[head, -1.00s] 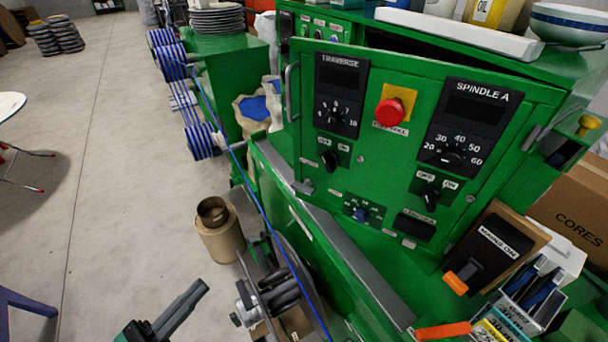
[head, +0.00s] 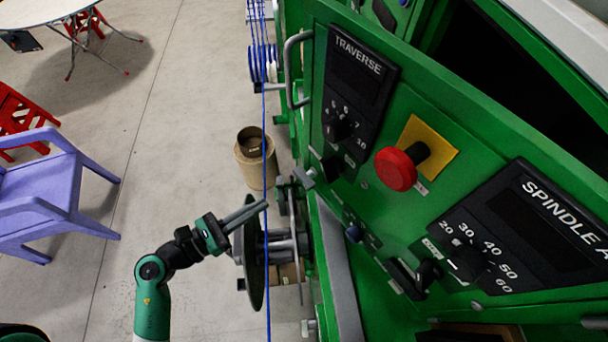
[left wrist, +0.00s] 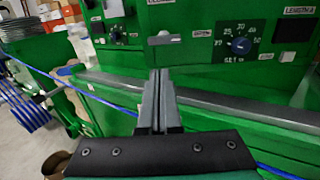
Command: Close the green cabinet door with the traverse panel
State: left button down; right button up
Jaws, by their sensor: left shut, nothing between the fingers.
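The green cabinet door (head: 385,130) with the TRAVERSE panel (head: 358,85) fills the right of the head view. It stands open, with the dark cabinet inside (head: 500,70) showing behind its top edge. A grey bar handle (head: 297,70) is on its left edge. My left gripper (head: 264,204) is shut and empty, left of the door's lower part and apart from the handle. In the left wrist view its shut fingers (left wrist: 158,85) point at the green machine front, below a dial (left wrist: 238,45). My right gripper is not in view.
A blue cable (head: 265,120) runs down past my left fingertips. A flanged reel (head: 254,258) stands close to the gripper. A red button (head: 396,169) sticks out from the door. A cardboard tube (head: 255,158), a purple chair (head: 50,195) and open floor lie left.

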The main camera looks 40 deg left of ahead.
aim_at(301, 180)
pick_arm(q)
jog(key=w, duration=0.4)
jog(key=w+d, duration=0.1)
jog(key=w, duration=0.3)
jog(key=w+d, duration=0.1)
jog(key=w, duration=0.3)
jog(key=shift+d+p, duration=0.15)
jog(key=shift+p, duration=0.25)
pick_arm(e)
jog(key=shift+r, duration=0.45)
